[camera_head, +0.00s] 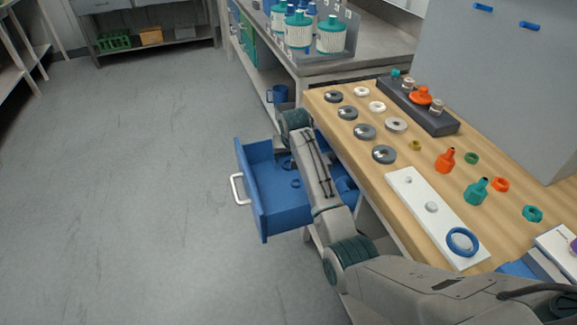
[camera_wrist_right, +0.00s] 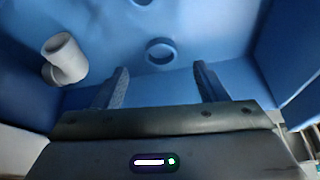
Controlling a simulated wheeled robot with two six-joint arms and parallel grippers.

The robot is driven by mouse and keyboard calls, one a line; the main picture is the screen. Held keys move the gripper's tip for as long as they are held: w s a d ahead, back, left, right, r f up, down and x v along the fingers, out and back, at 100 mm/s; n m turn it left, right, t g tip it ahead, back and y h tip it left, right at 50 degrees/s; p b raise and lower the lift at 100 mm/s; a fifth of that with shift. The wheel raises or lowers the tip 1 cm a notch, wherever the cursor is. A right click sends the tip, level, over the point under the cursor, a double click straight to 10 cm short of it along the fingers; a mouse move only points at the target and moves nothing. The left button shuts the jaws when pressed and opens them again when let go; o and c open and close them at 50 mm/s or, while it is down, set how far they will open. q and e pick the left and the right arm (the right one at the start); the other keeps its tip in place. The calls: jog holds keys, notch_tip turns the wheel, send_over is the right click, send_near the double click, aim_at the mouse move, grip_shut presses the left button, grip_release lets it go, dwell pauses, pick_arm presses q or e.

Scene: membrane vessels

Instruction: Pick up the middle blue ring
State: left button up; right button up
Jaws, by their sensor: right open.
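The open blue drawer (camera_head: 262,202) holds small blue rings. One blue ring (camera_head: 295,183) lies on its floor in the head view; another blue shape near it is partly hidden by my right arm. In the right wrist view, a blue ring (camera_wrist_right: 160,50) lies flat beyond and between the fingertips of my right gripper (camera_wrist_right: 162,77), which is open and empty. Another blue ring (camera_wrist_right: 141,2) is cut off at the top edge. I cannot tell which ring is the middle one. My left gripper is not in view.
A pale grey pipe fitting (camera_wrist_right: 64,58) lies left of my fingers inside the drawer. Drawer walls are close around the gripper. The wooden bench (camera_head: 400,155) right of the drawer carries discs, small bottles and a white board (camera_head: 409,197) bearing a larger blue ring (camera_head: 462,241).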

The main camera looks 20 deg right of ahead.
aim_at(288, 166)
jog(key=x, duration=0.5)
jog(key=shift+w, duration=0.1)
jog(key=shift+a+r, duration=0.1)
jog(key=c, duration=1.1)
